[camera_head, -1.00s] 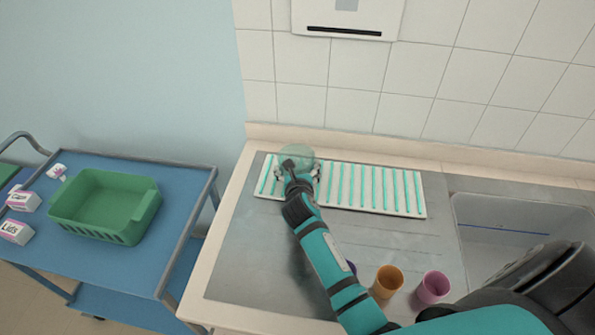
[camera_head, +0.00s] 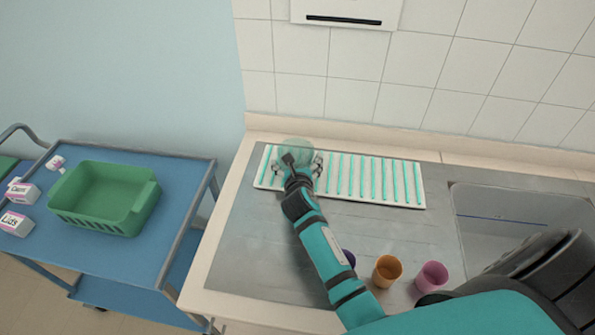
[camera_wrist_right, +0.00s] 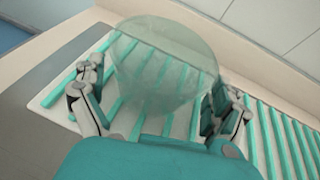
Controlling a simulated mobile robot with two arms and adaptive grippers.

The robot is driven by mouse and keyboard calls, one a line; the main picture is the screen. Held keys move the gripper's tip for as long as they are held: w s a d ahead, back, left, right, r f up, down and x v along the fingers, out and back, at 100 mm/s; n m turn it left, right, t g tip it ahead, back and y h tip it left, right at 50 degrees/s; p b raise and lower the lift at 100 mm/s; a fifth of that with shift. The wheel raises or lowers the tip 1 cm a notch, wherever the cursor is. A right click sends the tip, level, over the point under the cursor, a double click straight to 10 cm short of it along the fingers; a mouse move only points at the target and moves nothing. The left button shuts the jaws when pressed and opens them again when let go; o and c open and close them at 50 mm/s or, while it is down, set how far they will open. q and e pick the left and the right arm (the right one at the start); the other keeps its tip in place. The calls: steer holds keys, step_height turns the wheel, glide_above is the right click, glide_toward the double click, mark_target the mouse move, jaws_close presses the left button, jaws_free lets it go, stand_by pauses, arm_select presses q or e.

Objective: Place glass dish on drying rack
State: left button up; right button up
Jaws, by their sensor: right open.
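The clear, faintly green glass dish (camera_head: 297,148) is at the left part of the drying rack (camera_head: 390,205), a white board with teal bars. In the right wrist view the dish (camera_wrist_right: 165,62) stands tilted over the rack (camera_wrist_right: 52,97), which shows through it. My right gripper (camera_head: 298,165) is at the dish. In the wrist view its open fingers (camera_wrist_right: 160,108) are spread on both sides of the dish, apart from it as far as I can see. The dish's lower edge is hidden by the gripper body. My left gripper is not in view.
A steel sink (camera_head: 520,215) lies right of the rack. An orange cup (camera_head: 388,270) and a pink cup (camera_head: 432,276) stand near the front of the counter, with a purple one partly hidden by my arm. A blue cart (camera_head: 120,260) with a green basket (camera_head: 105,195) is at left.

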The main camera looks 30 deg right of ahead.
steer(key=v, duration=1)
steer(key=shift+b, duration=0.3)
steer(key=shift+v, duration=0.8)
steer(key=shift+r, duration=0.1)
